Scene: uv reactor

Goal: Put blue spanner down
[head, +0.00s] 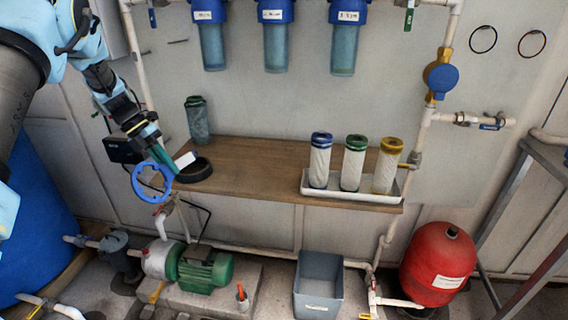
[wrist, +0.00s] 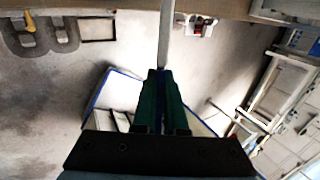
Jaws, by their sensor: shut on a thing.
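The blue spanner (head: 136,182) has a large open ring, which shows in the head view just off the left end of the wooden shelf (head: 250,160). My gripper (head: 160,156) is above the shelf's left end, shut on the spanner, whose ring hangs below the fingers. In the wrist view my gripper's green fingers (wrist: 160,76) are close together. A thin pale bar rises beyond their tips there; I cannot tell whether it is the spanner or a pipe. The fingers hide the gripped part.
A white tray (head: 350,197) with three capped filters stands at right. The shelf's middle is clear. A pump (head: 200,268) and grey bin (head: 319,285) are below.

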